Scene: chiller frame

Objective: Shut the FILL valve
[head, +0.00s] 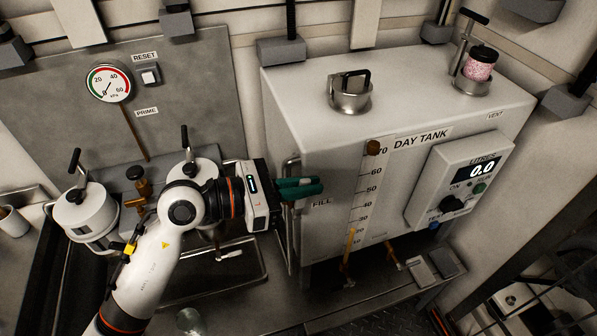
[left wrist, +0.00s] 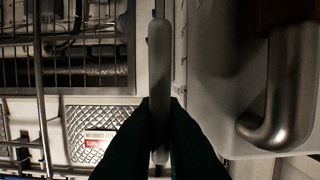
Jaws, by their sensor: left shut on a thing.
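The white day tank (head: 405,95) stands right of centre in the head view, with a FILL label (head: 321,202) low on its left front edge. My left gripper (head: 316,186), with dark green fingers, is just above that label. In the left wrist view its fingers (left wrist: 160,108) are shut on the FILL valve's handle (left wrist: 160,60), a long upright pale grey lever. The fingers hide part of the lever, and the valve body is not clear in either view. My right gripper is not in view.
A tank gauge scale (head: 362,190) and a control box reading 0.0 (head: 460,180) are on the tank front. A bent metal pipe (left wrist: 285,115) is right of the lever in the wrist view. A pressure gauge (head: 109,84) and lidded white pots (head: 85,210) are at left.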

